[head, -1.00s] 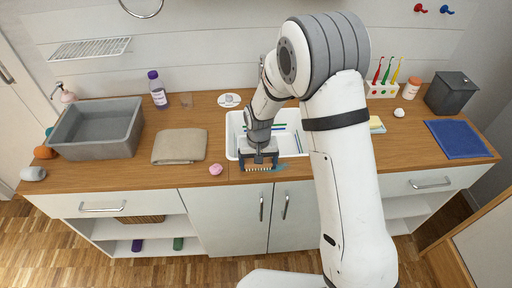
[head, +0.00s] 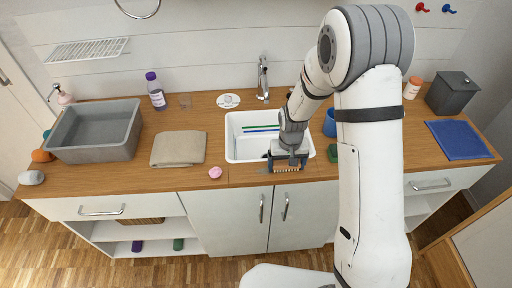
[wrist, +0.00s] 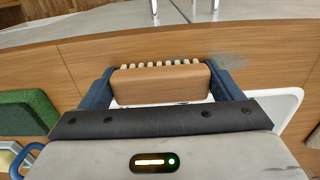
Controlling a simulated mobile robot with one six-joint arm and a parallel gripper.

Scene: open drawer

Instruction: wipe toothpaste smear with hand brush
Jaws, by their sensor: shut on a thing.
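My gripper (head: 287,160) is shut on the hand brush (head: 286,169) at the counter's front edge, just in front of the sink. In the wrist view, the brush (wrist: 160,84) is a light wooden block with a row of pale bristles, held between the two dark blue fingers (wrist: 160,88). The bristles point towards the front edge; I cannot tell whether they touch the wood. The toothpaste smear (wrist: 228,60) is a faint grey patch on the wood beside the brush, on its right in the wrist view. In the head view it is barely visible, left of the brush.
The white sink (head: 233,148) holds green and blue sticks. A pink lump (head: 215,172) and a folded beige cloth (head: 179,148) lie left. A green sponge (head: 333,153) and a blue cup (head: 329,124) stand close right. The grey basin (head: 95,148) is far left.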

